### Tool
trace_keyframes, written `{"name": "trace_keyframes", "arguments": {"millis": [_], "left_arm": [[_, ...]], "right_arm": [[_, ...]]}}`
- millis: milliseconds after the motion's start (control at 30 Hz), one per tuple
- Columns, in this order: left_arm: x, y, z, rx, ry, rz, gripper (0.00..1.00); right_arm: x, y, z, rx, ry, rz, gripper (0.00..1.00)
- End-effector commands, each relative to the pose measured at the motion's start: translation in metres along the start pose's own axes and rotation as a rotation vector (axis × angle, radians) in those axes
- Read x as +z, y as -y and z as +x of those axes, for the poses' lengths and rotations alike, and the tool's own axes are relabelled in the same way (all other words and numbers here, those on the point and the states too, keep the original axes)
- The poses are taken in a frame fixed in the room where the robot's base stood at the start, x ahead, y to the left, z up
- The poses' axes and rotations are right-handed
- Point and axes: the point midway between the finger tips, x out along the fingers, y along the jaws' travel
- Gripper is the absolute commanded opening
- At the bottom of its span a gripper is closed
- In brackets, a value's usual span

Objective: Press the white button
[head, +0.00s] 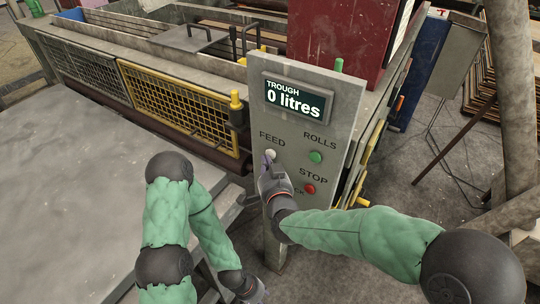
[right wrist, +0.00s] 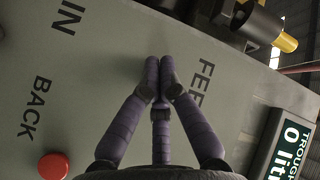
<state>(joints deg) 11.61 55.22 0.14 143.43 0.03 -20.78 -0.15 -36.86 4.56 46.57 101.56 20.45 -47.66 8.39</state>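The white button (head: 270,153) sits under the word FEED on the grey control panel (head: 335,150) in the head view. My right gripper (head: 268,161) is at the panel, its fingertips just below or at the button. In the right wrist view the purple fingers (right wrist: 160,72) are together at the tips, with nothing between them, and point at the panel beside FEED. The button does not show there; the fingers hide it. I cannot tell whether the tips touch it. My left gripper (head: 254,290) hangs low near the panel's foot, its fingers too small to judge.
A green button (head: 316,157) under ROLLS and a red button (head: 309,188) under STOP are close on the right. The display (head: 298,99) reads TROUGH 0 litres. A yellow mesh guard (head: 180,105) and a grey table (head: 70,200) are on the left.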

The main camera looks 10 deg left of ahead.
Motion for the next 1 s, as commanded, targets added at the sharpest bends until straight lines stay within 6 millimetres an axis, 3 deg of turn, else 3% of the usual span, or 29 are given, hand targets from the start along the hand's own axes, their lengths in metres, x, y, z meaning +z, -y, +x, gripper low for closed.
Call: {"name": "trace_keyframes", "arguments": {"millis": [1000], "left_arm": [[-0.0001, 0.0012, 0.0033, 0.0, 0.0, 0.0, 0.4]], "right_arm": [[-0.0042, -0.0038, 0.0052, 0.0, -0.001, 0.001, 0.0]]}}
